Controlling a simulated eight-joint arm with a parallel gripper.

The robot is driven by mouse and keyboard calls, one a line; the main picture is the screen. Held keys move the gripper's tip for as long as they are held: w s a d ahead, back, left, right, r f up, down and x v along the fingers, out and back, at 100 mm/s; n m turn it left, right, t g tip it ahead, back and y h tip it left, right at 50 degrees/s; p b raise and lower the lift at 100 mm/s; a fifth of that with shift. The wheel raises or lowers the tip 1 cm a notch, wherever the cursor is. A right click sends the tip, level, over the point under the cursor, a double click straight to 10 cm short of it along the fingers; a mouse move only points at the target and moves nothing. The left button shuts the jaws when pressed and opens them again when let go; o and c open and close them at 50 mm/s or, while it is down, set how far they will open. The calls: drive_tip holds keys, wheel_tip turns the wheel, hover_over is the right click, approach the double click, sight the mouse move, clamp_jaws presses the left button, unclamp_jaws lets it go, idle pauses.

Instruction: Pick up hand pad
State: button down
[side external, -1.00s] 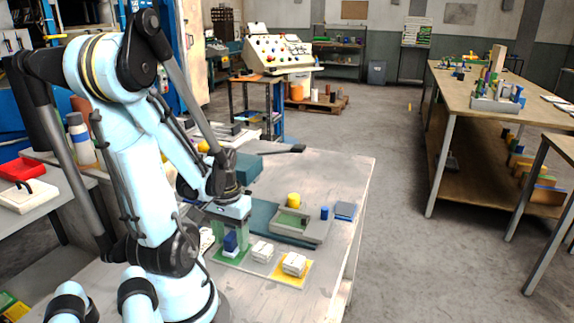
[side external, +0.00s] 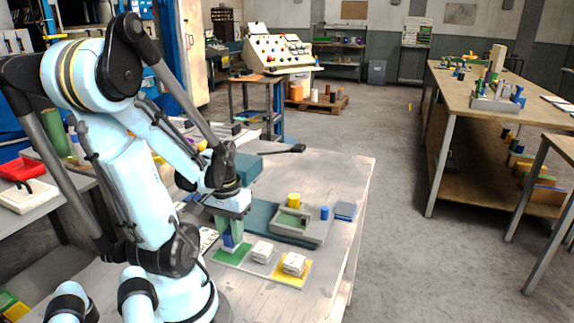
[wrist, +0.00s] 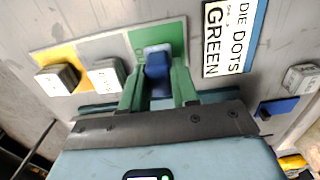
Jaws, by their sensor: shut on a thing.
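The hand pad, with a blue grip (wrist: 158,68), is held between the green fingers of my gripper (wrist: 158,88) in the wrist view. In the side view my gripper (side external: 230,232) points down at the green square (side external: 234,257), with the pad's blue part (side external: 228,241) between the fingers. The pad is upright over the green square. Its underside is mostly hidden, so I cannot tell if it touches the square. The green square (wrist: 172,35) also shows behind the pad in the wrist view.
White blocks sit on the grey (side external: 262,252) and yellow (side external: 293,264) squares to the right. A grey tray (side external: 318,232), a yellow cylinder (side external: 294,200), a blue cylinder (side external: 324,213) and a blue pad (side external: 345,211) lie behind. A "GREEN" card (wrist: 231,38) lies beside the green square.

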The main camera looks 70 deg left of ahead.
drive_tip(key=r, duration=0.3)
drive_tip(key=shift+w+d, duration=0.15)
drive_tip(key=shift+d, duration=0.25)
drive_tip(key=w+d+r, duration=0.4)
drive_tip(key=d+r, duration=0.2)
drive_tip(key=d, duration=0.4)
drive_tip(key=shift+w+r, duration=0.15)
drive_tip(key=shift+r, duration=0.1)
